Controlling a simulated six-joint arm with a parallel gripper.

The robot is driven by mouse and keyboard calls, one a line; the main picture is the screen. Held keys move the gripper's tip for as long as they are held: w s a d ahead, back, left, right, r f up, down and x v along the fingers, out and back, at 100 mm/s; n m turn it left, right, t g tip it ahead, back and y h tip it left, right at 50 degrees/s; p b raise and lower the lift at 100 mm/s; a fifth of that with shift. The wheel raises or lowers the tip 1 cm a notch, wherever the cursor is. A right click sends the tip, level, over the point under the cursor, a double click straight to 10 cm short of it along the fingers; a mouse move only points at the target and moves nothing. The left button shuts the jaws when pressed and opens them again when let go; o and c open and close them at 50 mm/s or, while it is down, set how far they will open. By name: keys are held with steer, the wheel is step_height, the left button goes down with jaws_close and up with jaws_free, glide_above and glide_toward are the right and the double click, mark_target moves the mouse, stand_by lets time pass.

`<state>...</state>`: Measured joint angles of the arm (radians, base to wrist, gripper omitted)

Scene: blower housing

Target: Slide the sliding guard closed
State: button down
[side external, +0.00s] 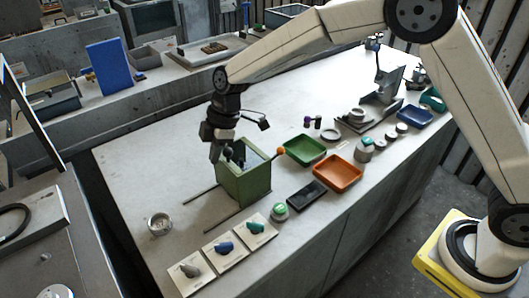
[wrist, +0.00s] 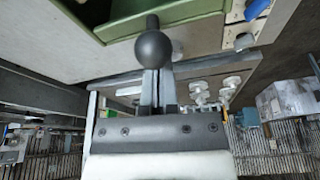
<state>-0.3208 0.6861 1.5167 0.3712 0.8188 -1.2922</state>
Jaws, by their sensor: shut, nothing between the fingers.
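The green blower housing (side external: 245,186) stands on the pale bench, with an open top. It fills the upper part of the wrist view (wrist: 130,22). Two thin rails (side external: 224,219) run out from its left side along the bench. A dark ball knob (wrist: 154,48) on a short stem shows beside the housing; I take it to be the sliding guard's handle. The guard plate itself is hard to make out. My gripper (side external: 222,158) is at the housing's left upper edge. Its fingers (wrist: 154,88) are shut and empty, tips right at the knob; I cannot tell whether they touch.
An orange-tipped lever (side external: 280,153) sticks out at the housing's right. Green (side external: 306,149) and orange (side external: 338,174) trays lie to the right. Cards with small parts (side external: 222,248) lie in front, and a round metal cup (side external: 159,224) stands at left.

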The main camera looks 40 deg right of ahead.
step_height(320, 180, up, 9)
steer(key=shift+d+r, duration=0.15)
steer(key=shift+d, duration=0.05)
stand_by(0.6)
steer(key=shift+s, duration=0.1)
steer(key=s+d+f+m+h, duration=0.1)
steer(key=s+d+f+m, duration=0.2)
steer(key=s+d+m, duration=0.2)
steer(key=s+d+f+m+t+h, duration=0.1)
steer(key=s+d+f+m, duration=0.2)
steer(key=s+d, duration=0.6)
steer(key=s+d+f+m+t+h, duration=0.1)
steer(key=s+d+f+m, duration=0.3)
steer(key=s+d+m, duration=0.3)
steer(key=shift+s+m+h, duration=0.3)
steer(key=shift+s+m, duration=0.1)
steer(key=c, duration=1.3)
jaws_free()
steer(key=shift+d, duration=0.1)
